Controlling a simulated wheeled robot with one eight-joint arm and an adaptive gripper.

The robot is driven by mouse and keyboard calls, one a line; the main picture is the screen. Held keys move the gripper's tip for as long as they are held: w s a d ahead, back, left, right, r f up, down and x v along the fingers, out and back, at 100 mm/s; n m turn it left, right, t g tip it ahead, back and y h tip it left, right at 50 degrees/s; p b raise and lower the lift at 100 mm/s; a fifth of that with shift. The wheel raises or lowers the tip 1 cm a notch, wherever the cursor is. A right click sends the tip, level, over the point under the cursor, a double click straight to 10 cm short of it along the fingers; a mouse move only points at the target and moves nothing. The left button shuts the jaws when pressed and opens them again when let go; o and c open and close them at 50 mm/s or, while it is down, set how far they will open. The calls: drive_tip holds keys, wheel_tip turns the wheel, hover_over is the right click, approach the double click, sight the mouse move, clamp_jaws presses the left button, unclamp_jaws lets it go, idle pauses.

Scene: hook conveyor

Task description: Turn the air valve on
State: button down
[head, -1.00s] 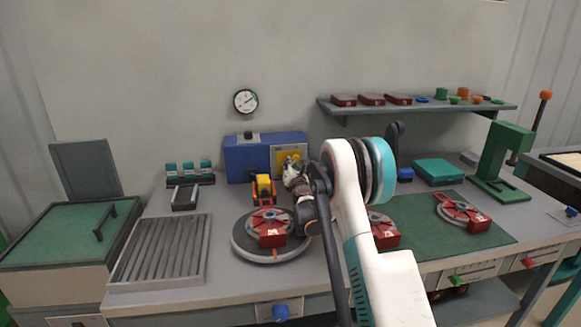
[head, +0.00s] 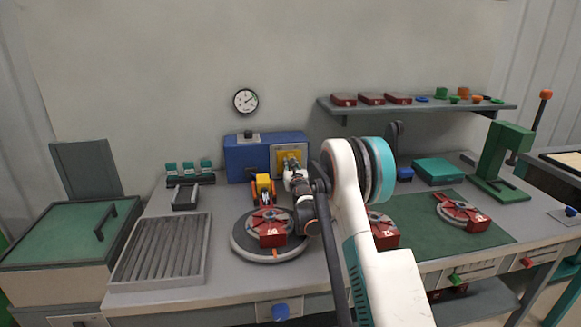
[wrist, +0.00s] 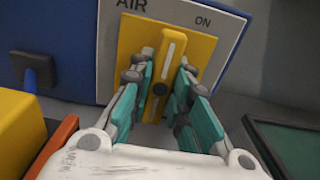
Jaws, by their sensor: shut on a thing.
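The air valve's plate (wrist: 128,45) is yellow, on a grey panel marked "AIR" and, at upper right, "ON". In the wrist view, its yellow lever (wrist: 172,50) with a pale stripe stands nearly upright, its top leaning slightly right. The lever is between the teal fingers of my gripper (wrist: 160,82), which is shut on it; the fingers hide part of its sides. In the head view, my gripper (head: 292,164) is at the yellow plate (head: 282,158) on the front of the blue box (head: 247,158), covering the lever.
A yellow-and-black device (head: 263,187) stands just left of my gripper, and a round turntable (head: 245,245) with a red part is below. A pressure gauge (head: 245,101) hangs on the wall. A teal box (head: 438,172) sits to the right.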

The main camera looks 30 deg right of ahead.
idle(0.3)
drive_tip(key=c, duration=1.5)
unclamp_jaws()
drive_tip(key=v, duration=1.2)
